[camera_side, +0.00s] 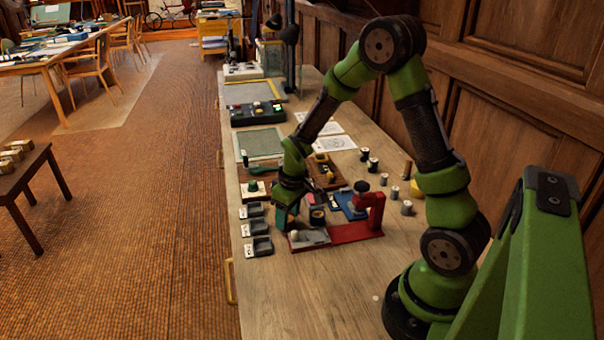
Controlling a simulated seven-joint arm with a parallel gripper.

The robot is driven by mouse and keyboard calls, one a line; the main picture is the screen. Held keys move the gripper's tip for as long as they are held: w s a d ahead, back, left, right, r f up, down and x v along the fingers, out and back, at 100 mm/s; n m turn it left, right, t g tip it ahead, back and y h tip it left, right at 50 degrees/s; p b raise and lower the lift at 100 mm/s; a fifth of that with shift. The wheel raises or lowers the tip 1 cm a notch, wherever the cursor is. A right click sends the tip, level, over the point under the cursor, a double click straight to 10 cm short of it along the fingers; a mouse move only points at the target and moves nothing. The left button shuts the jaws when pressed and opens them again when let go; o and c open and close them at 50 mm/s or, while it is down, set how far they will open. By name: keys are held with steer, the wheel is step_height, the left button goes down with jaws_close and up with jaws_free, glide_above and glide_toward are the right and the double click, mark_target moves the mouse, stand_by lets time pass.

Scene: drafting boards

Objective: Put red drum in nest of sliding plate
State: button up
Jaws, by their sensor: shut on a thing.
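My gripper (290,197) points down over the left part of the work, above and behind the sliding plate. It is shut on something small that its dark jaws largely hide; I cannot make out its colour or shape. The grey sliding plate (314,238) lies at the left end of the red press frame (350,233), with a pale knob at its left. Its nest is too small to make out. I cannot pick out the red drum for certain. A teal upright piece (281,219) stands just below my gripper, and whether they touch is unclear.
A dark-topped piece with an orange front (317,215) stands behind the plate. The red upright (376,212) and a dark knob (361,187) rise at right. Dark trays (262,246) line the left edge. Several small cylinders (373,165) stand at right. The bench front is clear.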

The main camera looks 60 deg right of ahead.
mark_target(291, 219)
step_height(291, 219, up, 10)
steer(key=s+f, duration=0.1)
steer(key=s, duration=0.2)
steer(key=s+f, duration=0.1)
steer(key=s, duration=0.2)
steer(key=s+f, duration=0.1)
steer(key=s, duration=0.1)
steer(key=shift+s+a+f, duration=0.1)
steer(key=shift+s+a, duration=0.05)
steer(key=shift+s, duration=0.25)
steer(key=shift+w+f, duration=0.1)
steer(key=shift+f, duration=1.95)
steer(key=shift+f, duration=0.65)
steer(key=o, duration=1.6)
steer(key=shift+c, duration=0.2)
step_height(291, 219, up, 7)
